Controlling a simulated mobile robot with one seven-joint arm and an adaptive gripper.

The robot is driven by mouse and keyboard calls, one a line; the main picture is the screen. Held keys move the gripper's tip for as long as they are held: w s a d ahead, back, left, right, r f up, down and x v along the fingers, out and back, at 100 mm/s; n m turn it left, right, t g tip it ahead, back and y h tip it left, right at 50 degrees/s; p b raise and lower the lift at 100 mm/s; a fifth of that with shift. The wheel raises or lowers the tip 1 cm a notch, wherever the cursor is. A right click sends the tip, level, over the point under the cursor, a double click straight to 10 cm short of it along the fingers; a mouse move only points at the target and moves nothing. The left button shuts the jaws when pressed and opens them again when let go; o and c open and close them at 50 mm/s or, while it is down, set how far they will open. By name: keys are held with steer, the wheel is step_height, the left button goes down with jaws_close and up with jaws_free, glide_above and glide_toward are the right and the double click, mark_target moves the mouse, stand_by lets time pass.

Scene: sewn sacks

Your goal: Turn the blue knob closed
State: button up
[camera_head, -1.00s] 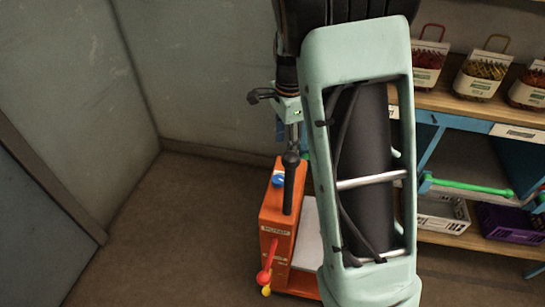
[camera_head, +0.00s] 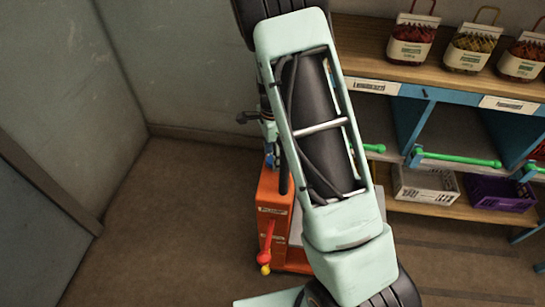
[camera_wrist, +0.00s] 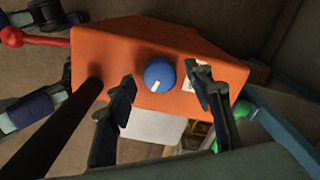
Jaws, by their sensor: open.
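The blue knob (camera_wrist: 160,75) sits on the top face of the orange machine (camera_wrist: 120,48) in the wrist view. It is round and has a white pointer mark near its lower edge. My gripper (camera_wrist: 158,92) is open, with one finger on either side of the knob and a gap to each. In the head view my arm hides most of the knob's surroundings, and the orange machine (camera_head: 272,208) shows below my arm.
A red-balled lever (camera_head: 264,255) sticks out from the machine's front; its red ball also shows in the wrist view (camera_wrist: 13,37). A wooden shelf (camera_head: 400,73) with bagged goods, a white crate (camera_head: 425,184) and a purple crate (camera_head: 500,194) stands right. Floor at left is clear.

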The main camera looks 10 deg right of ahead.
steer(key=shift+f, duration=0.45)
steer(key=shift+c, duration=0.3)
steer(key=c, duration=1.1)
